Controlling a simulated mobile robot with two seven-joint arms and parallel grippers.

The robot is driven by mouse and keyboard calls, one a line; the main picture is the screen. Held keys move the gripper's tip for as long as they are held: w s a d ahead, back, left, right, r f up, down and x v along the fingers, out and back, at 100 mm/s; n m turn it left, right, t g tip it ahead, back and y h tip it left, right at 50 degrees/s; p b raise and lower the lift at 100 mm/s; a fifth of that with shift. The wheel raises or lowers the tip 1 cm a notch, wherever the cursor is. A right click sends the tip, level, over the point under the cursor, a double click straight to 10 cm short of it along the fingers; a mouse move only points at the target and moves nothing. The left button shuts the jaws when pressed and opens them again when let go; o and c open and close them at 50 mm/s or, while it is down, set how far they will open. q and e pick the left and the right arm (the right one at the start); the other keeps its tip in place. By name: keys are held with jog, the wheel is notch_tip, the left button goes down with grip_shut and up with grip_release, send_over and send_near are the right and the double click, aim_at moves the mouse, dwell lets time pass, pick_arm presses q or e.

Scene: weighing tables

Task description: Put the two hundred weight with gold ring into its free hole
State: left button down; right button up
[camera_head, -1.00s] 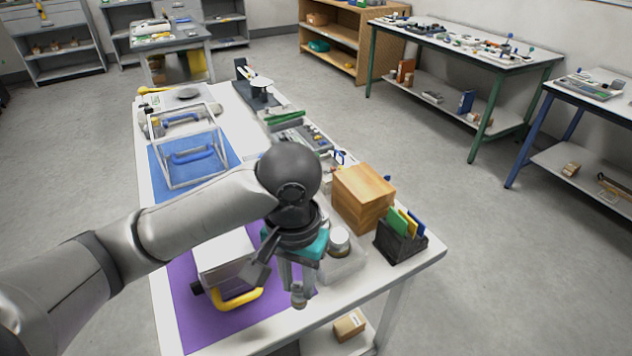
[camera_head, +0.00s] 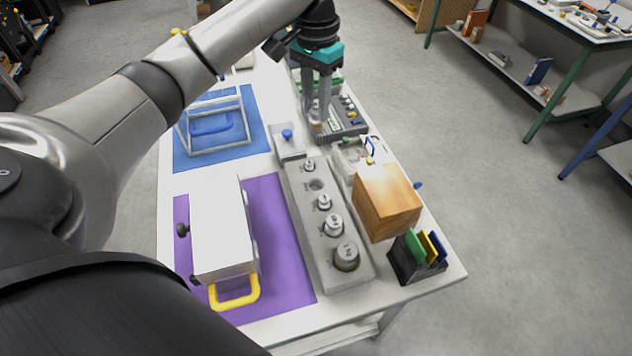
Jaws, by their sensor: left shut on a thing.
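My left gripper (camera_head: 318,118) points down above the far part of the table, shut on a small metal weight (camera_head: 317,128) that shows at its fingertips. Its ring colour is too small to tell. The long grey weight block (camera_head: 298,210) lies in the middle of the table. Several metal weights stand in it in a row, the largest (camera_head: 346,257) nearest me. A free hole (camera_head: 316,184) shows between the two smallest standing weights. The held weight is beyond the block's far end, apart from that hole. My right gripper is not in view.
A wooden box (camera_head: 386,202) and a black holder (camera_head: 404,264) with coloured cards stand right of the block. A white case (camera_head: 222,225) with a yellow handle sits on a purple mat (camera_head: 290,272). A clear-framed box (camera_head: 212,127) stands on a blue mat.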

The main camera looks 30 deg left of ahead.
pick_arm(q)
notch_tip(320, 180, down, 20)
jog(key=b, duration=0.3)
jog(key=shift+r, duration=0.1)
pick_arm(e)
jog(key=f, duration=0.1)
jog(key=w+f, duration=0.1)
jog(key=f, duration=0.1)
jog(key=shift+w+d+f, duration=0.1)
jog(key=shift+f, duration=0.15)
pick_arm(q)
jog(key=c, duration=0.6)
grip_release()
jog(key=shift+c, duration=0.2)
notch_tip(320, 180, up, 12)
jog(key=p, duration=0.2)
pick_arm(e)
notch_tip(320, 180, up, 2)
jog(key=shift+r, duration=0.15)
